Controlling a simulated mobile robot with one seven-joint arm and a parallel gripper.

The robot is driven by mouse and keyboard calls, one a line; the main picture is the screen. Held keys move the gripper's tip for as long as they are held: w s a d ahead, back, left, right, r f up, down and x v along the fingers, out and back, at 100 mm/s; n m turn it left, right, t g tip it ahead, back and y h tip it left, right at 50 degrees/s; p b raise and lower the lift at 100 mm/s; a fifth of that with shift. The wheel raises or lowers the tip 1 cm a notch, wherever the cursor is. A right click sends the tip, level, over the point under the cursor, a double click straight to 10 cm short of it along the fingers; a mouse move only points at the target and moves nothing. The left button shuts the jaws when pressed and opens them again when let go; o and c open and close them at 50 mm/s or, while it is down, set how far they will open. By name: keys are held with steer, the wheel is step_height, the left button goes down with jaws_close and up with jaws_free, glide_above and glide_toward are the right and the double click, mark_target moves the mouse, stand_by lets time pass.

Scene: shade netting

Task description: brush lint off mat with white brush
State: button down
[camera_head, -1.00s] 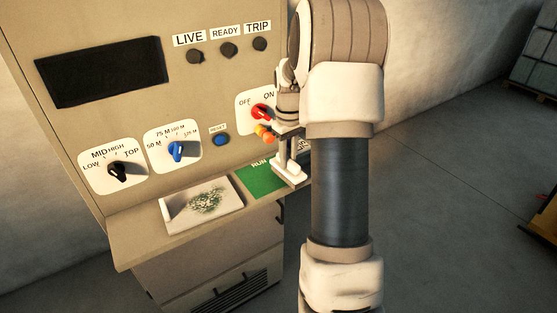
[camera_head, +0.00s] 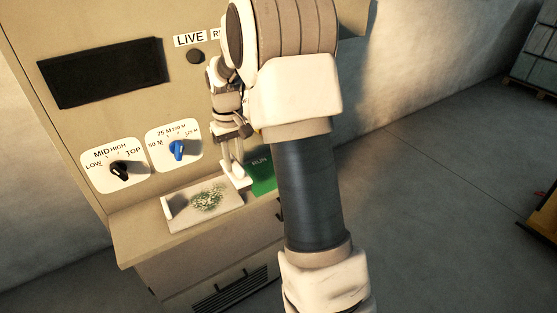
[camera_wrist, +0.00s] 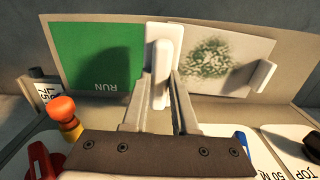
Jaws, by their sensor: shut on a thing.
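A pale mat (camera_head: 184,212) lies on the console's shelf, with a patch of green and white lint (camera_head: 208,199) near its middle. In the wrist view, the mat (camera_wrist: 254,46) and the lint (camera_wrist: 212,57) are right of my gripper. My gripper (camera_wrist: 161,82) is shut on the handle of a white brush (camera_wrist: 165,42), which has a flat wide head. In the head view, my gripper (camera_head: 231,160) holds the brush (camera_head: 237,174) at the mat's right end, between the lint and the green RUN plate. I cannot tell whether the brush touches the mat.
The green RUN plate (camera_head: 260,172) lies right of the mat. A raised white strip (camera_head: 167,207) stands at the mat's left end. The panel behind carries a black knob (camera_head: 120,169) and a blue knob (camera_head: 177,149). In the wrist view, an orange button (camera_wrist: 62,108) is near my gripper.

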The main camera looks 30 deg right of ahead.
steer(key=shift+w+a+f+b, duration=0.25)
steer(key=shift+a+f+b, duration=0.15)
steer(key=shift+a+f, duration=0.3)
steer(key=shift+w+a+f+b, duration=0.2)
steer(key=shift+a+f+b, duration=0.25)
steer(key=shift+a, duration=0.35)
steer(key=shift+f, duration=0.45)
steer(key=shift+a, duration=0.1)
steer(key=shift+w+a+r, duration=0.1)
steer(key=shift+a+r, duration=0.05)
steer(key=shift+a, duration=1.25)
steer(key=shift+w+a, duration=0.2)
steer(key=shift+a, duration=2.7)
steer(key=shift+a, duration=0.15)
